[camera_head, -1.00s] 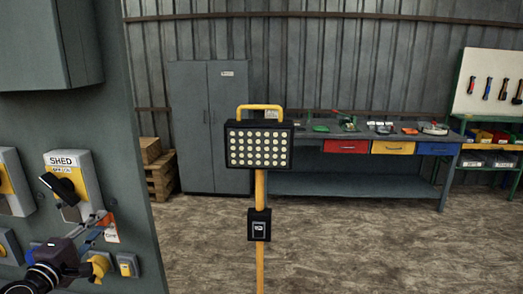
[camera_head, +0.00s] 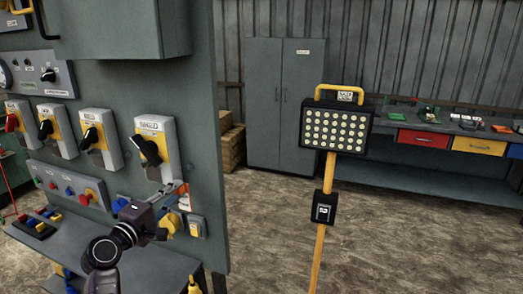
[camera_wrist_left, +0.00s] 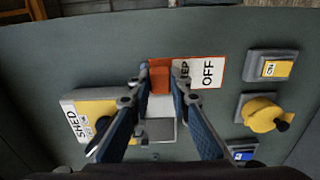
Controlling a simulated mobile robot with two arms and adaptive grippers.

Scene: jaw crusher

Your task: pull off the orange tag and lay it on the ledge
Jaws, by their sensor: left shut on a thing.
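The orange tag (camera_wrist_left: 208,70) is a small card with an orange edge and a white face reading "OFF". It lies at the grey panel beside the SHED switch (camera_wrist_left: 92,116). My left gripper (camera_wrist_left: 161,77) is shut on the tag's orange end. In the head view, the tag (camera_head: 184,199) shows small below the SHED switch (camera_head: 154,150), partly hidden by my left gripper (camera_head: 178,191). I cannot tell whether the tag is still attached. The grey ledge (camera_head: 150,266) juts out below the panel. My right gripper is not in view.
A yellow knob (camera_wrist_left: 262,113) and a yellow button box (camera_wrist_left: 270,67) sit close to the tag. More switches (camera_head: 97,140) line the panel. Padlock-like items (camera_head: 32,226) lie at the ledge's left. A work lamp (camera_head: 334,125) on a yellow post stands right of the panel.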

